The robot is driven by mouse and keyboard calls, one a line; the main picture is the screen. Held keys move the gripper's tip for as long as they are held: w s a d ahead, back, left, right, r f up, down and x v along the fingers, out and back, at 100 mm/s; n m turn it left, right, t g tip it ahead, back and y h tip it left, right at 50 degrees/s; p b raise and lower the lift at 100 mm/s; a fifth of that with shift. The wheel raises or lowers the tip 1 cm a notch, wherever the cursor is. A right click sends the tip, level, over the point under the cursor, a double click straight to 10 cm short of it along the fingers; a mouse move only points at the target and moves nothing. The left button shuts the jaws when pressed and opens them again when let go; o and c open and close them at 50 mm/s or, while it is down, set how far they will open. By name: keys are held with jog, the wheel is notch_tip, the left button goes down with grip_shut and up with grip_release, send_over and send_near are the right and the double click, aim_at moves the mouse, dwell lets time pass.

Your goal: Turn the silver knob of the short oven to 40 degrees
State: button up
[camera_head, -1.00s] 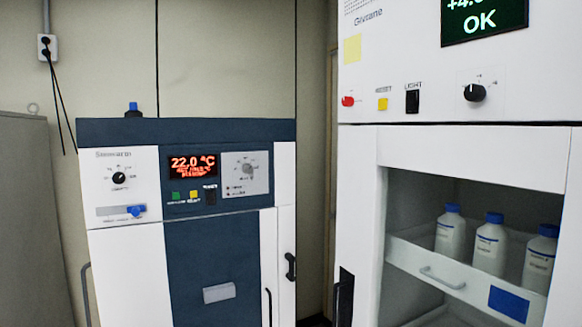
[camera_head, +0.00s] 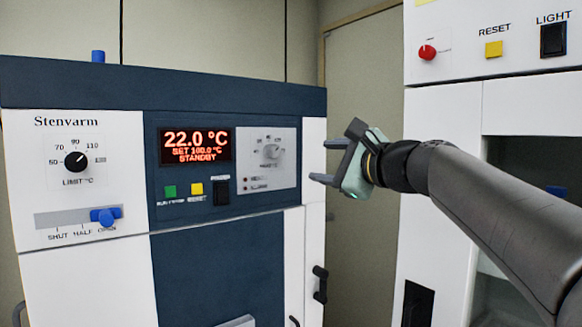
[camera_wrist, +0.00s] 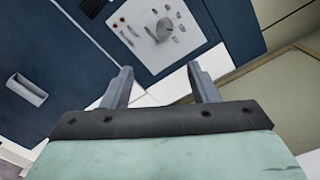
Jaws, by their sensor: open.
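The short oven (camera_head: 230,97) is the dark blue and white cabinet on the left in the head view. Its silver knob (camera_head: 271,151) sits on a grey dial plate (camera_head: 252,180) right of the red display (camera_head: 195,146), which reads 22.0 °C, SET 100.0 °C, STANDBY. In the wrist view the knob (camera_wrist: 165,28) shows at the top, beyond the fingertips. My gripper (camera_head: 322,162) is open and empty. It is to the right of the dial plate in the head view, apart from the knob. The exact dial setting is too small to read.
A black limit knob (camera_head: 75,161) and a blue slider (camera_head: 105,216) are on the oven's left panel. Green (camera_head: 170,191) and yellow (camera_head: 196,189) buttons and a black switch (camera_head: 221,191) lie below the display. A taller white cabinet (camera_head: 445,110) stands at right.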

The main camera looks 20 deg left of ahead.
aim_at(275, 152)
jog(key=p+x, duration=0.2)
jog(key=x, duration=0.3)
jog(key=r+p+x, duration=0.1)
jog(key=p+x, duration=0.1)
jog(key=x, duration=0.3)
jog(key=p+x, duration=0.3)
jog(key=x, duration=0.3)
jog(key=shift+r, duration=0.2)
jog(key=shift+w+a+f, duration=0.1)
jog(key=shift+w+a, duration=0.3)
jog(key=shift+a, duration=0.2)
jog(key=c, duration=1)
